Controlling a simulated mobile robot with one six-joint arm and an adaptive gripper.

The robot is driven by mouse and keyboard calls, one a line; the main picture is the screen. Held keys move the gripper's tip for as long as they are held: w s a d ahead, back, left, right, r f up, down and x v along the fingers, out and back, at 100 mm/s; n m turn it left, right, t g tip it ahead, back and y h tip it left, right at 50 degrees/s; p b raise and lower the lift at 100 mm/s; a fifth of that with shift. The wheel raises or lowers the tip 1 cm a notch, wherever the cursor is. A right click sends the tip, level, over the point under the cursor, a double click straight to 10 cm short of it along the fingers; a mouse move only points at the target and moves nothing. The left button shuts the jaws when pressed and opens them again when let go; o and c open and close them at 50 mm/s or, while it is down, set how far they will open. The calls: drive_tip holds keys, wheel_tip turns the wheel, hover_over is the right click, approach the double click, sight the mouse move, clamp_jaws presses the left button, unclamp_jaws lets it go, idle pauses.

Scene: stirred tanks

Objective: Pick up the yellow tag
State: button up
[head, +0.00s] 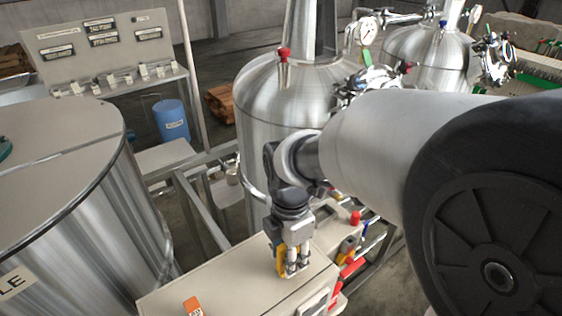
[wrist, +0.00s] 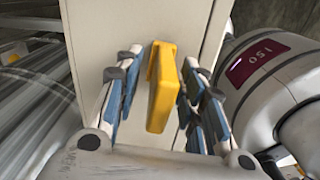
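The yellow tag (wrist: 162,92) is between the two fingers of my gripper (wrist: 158,95) in the wrist view, against a cream cabinet surface. There is a gap on each side of the tag, wider on the left, so the fingers are open and do not touch it. In the head view, my gripper (head: 291,262) points down just over the cream cabinet top (head: 235,277). A yellow part of the tag (head: 280,262) shows beside the fingers, which hide the rest of it. I cannot tell exactly how the tag rests on the cabinet.
An orange tag (head: 193,306) lies on the cabinet's near left. A red knob (head: 355,218) and red handles (head: 350,268) stand to its right. A large steel tank (head: 75,190) is on the left, another tank (head: 275,105) behind. A blue drum (head: 171,121) stands farther back.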

clamp_jaws()
idle(0.4)
